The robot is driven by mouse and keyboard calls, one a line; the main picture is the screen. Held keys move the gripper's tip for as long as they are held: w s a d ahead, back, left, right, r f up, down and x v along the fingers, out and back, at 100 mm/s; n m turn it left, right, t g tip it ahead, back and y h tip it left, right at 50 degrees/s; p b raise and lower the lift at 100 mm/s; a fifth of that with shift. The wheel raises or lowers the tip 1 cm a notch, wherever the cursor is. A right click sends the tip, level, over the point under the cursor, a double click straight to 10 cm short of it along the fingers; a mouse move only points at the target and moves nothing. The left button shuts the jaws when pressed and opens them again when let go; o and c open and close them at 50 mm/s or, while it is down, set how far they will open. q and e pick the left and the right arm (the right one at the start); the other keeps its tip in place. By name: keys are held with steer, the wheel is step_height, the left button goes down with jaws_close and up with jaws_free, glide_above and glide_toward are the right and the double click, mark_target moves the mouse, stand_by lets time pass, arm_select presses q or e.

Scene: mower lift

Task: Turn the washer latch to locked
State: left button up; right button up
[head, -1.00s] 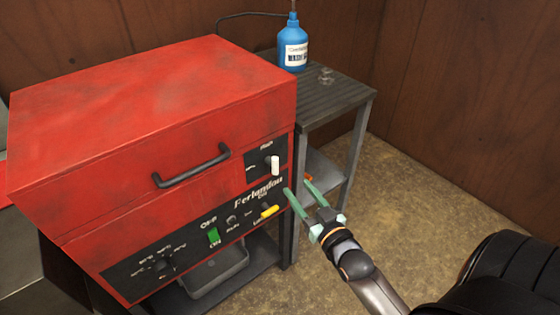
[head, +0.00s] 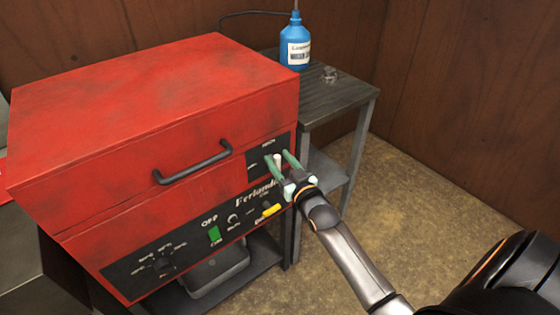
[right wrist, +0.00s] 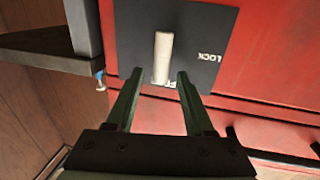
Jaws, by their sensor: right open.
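The red washer (head: 150,120) stands at the left and centre of the head view. Its latch is a white lever (head: 277,159) on a dark plate at the right of its front. In the right wrist view the latch lever (right wrist: 162,57) is upright on the plate, with the word LOCK (right wrist: 209,57) to its right. My right gripper (head: 281,160) is open, with its green fingers spread at the latch. In the right wrist view the right gripper's fingertips (right wrist: 160,75) stand on either side of the lever's lower end, with gaps between. My left gripper is not in view.
A black handle (head: 192,163) sticks out from the washer's front, left of the latch. A green switch (head: 214,234) and a yellow lever (head: 271,210) sit below. A grey side table (head: 335,100) with a blue bottle (head: 295,45) stands right of the washer. Floor at right is clear.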

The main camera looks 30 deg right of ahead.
jaws_close()
stand_by(0.3)
stand_by(0.3)
